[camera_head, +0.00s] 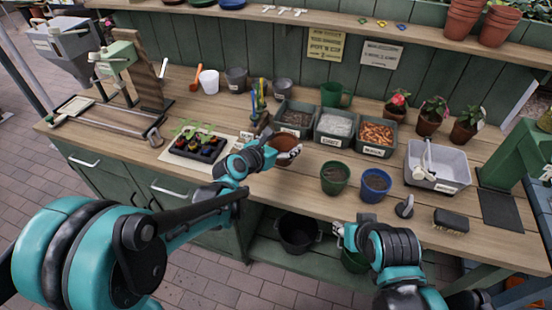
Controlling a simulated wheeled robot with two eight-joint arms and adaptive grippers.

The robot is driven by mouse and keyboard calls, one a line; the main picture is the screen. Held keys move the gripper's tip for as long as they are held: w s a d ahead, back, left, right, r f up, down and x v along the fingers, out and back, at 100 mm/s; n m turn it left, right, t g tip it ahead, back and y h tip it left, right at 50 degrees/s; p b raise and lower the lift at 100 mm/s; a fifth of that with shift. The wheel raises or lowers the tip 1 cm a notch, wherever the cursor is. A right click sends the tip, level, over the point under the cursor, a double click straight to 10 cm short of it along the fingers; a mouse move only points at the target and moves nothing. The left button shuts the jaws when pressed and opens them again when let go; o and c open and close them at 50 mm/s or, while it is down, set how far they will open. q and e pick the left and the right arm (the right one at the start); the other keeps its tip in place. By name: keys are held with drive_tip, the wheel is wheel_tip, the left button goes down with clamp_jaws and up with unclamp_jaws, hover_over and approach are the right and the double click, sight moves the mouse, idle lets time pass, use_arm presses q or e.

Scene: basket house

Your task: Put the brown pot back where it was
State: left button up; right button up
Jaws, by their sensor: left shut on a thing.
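The brown pot (283,145) is at the middle of the wooden bench, in front of the labelled bins. My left gripper (291,156) is shut on its rim on the near right side. The gripper and wrist cover part of the pot, and I cannot tell whether its base touches the bench. My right gripper (340,233) is low at the bench's front edge, away from the pot. Its fingers are too small and partly hidden to tell open from shut.
A green pot (335,178) and a blue pot (375,185) stand to the right. Three bins (335,126) stand behind. A black seedling tray (197,147) lies to the left. A grey tub (438,166) and a brush (451,221) are farther right. Bare wood shows around the green pot.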

use_arm(q)
drive_tip(key=shift+w+a+f, duration=0.35)
drive_tip(key=shift+a+f, duration=0.25)
drive_tip(key=shift+a, duration=0.25)
wheel_tip(320, 180, down, 4)
drive_tip(key=b, duration=0.2)
drive_tip(key=shift+f+b, duration=0.1)
drive_tip(key=shift+b, duration=0.25)
drive_tip(key=o, duration=1.2)
drive_tip(key=shift+o, duration=0.2)
